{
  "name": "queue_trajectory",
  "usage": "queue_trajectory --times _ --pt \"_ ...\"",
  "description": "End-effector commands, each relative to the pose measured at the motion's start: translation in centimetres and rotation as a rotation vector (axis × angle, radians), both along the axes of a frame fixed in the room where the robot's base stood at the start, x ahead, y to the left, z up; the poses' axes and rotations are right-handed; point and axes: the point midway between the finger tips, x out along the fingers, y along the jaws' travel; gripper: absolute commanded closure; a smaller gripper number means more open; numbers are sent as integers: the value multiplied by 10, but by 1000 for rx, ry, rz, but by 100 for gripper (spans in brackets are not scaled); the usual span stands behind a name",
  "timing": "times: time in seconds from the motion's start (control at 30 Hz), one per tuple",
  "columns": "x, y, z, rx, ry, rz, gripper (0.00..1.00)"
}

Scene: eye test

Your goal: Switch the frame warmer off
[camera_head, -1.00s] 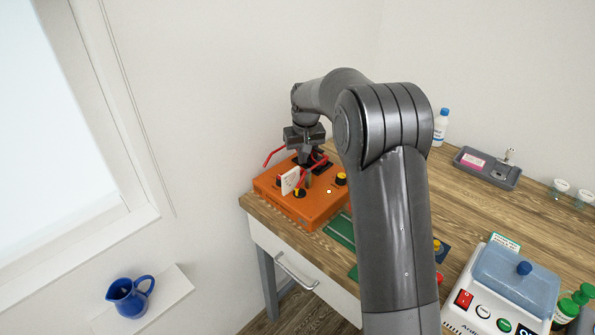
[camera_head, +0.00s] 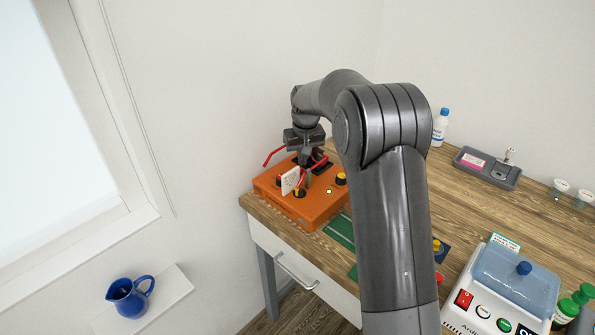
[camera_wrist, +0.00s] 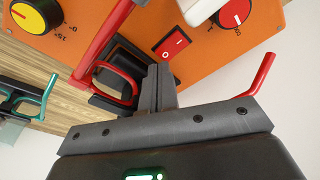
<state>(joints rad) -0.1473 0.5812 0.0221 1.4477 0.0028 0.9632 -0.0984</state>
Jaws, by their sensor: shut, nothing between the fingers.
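The frame warmer (camera_head: 318,208) is an orange box with black and yellow knobs at the left end of the bench. In the wrist view its orange top (camera_wrist: 215,52) fills the upper part. A red rocker switch (camera_wrist: 171,48) marked I and O shows there; I cannot tell which side is pressed. My gripper (camera_wrist: 161,72) is shut and empty, its fingertips just below the switch in the picture; contact is unclear. In the head view my gripper (camera_head: 305,158) is over the warmer, and the switch is hidden. A small pale lamp (camera_head: 329,190) shows on the warmer's top.
Red spectacles (camera_wrist: 105,45) lie close beside my fingers, one temple (camera_wrist: 265,75) sticking out right. Green-framed spectacles (camera_wrist: 45,100) lie on the bench. A white machine with a blue lid (camera_head: 520,280) stands at right.

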Motion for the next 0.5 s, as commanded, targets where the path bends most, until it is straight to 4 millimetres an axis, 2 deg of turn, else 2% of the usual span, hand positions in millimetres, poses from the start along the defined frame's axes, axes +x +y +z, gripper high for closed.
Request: queue_trajectory --times 0.5 --pt "0 0 -8 0 1 0 100"
